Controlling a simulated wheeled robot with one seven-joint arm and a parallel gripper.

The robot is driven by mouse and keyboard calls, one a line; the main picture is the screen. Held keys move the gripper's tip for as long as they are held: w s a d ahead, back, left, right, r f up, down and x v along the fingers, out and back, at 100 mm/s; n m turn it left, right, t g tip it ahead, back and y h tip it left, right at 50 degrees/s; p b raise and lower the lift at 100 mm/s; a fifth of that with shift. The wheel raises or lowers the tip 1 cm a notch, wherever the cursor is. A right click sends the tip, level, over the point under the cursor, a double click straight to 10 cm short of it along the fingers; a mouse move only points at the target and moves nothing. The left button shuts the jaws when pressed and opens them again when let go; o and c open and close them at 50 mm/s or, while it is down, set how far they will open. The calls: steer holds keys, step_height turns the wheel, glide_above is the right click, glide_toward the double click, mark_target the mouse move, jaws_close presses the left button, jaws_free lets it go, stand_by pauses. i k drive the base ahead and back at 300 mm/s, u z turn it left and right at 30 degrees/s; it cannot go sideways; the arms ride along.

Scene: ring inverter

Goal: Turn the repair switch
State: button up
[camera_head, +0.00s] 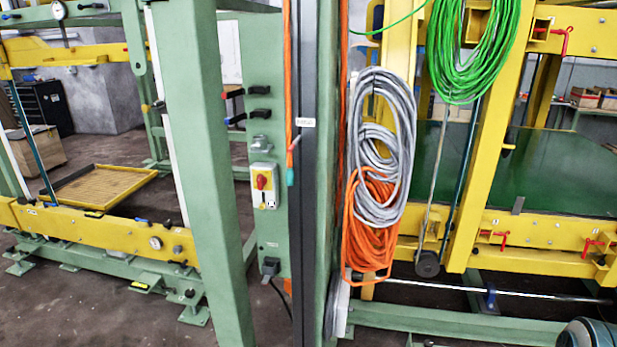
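A red rotary switch knob (262,182) on a yellow plate sits on a small light-coloured box (265,197), mounted on the green upright panel left of centre. I take this to be the repair switch; its label is too small to read. A socket-like dark mark shows low on the same box. Nothing touches the knob, and it is in clear view. My gripper is not in view.
A green post (205,160) stands left of the switch, and a dark vertical rail (303,180) stands right of it. Black handles (260,90) stick out above. Grey cable (380,150) and orange cable (372,225) coils hang at right. A yellow frame (490,130) fills the right side.

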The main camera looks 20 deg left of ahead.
mark_target(261, 180)
steer(key=u, duration=0.9)
steer(key=k, duration=1.25)
steer(key=z, duration=0.55)
steer(key=i, duration=0.9)
steer(key=u, duration=1)
steer(key=i, duration=1.05)
steer(key=u, duration=0.85)
